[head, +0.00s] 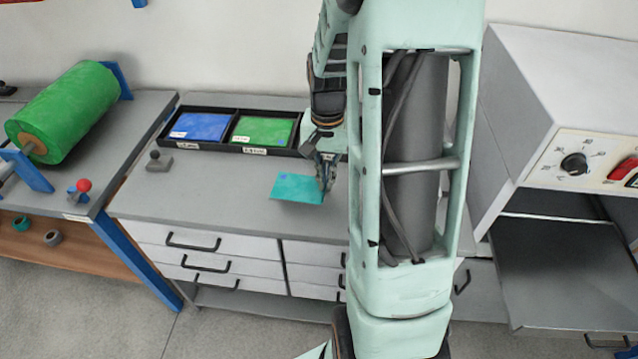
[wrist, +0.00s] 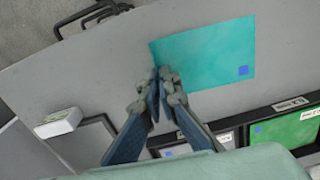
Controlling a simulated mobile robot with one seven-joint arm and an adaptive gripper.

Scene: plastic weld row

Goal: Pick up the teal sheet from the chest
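The teal sheet (head: 297,189) is a thin rectangle with a small blue square near one corner. It is at the top of the grey-topped drawer chest (head: 225,205), near its front middle; I cannot tell whether it is lifted off the surface. My gripper (head: 326,172) is at the sheet's right edge in the head view. In the wrist view the fingertips of my gripper (wrist: 162,80) are close together at the near left edge of the teal sheet (wrist: 208,55), and seem to pinch it. The exact contact is partly hidden by the fingers.
A black tray (head: 212,145) with blue sheets (head: 200,126) and green sheets (head: 262,131) stands at the chest's back. A small grey block with a knob (head: 158,162) sits at left. A green roll (head: 68,113) lies on the left bench. A white machine (head: 550,110) stands right.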

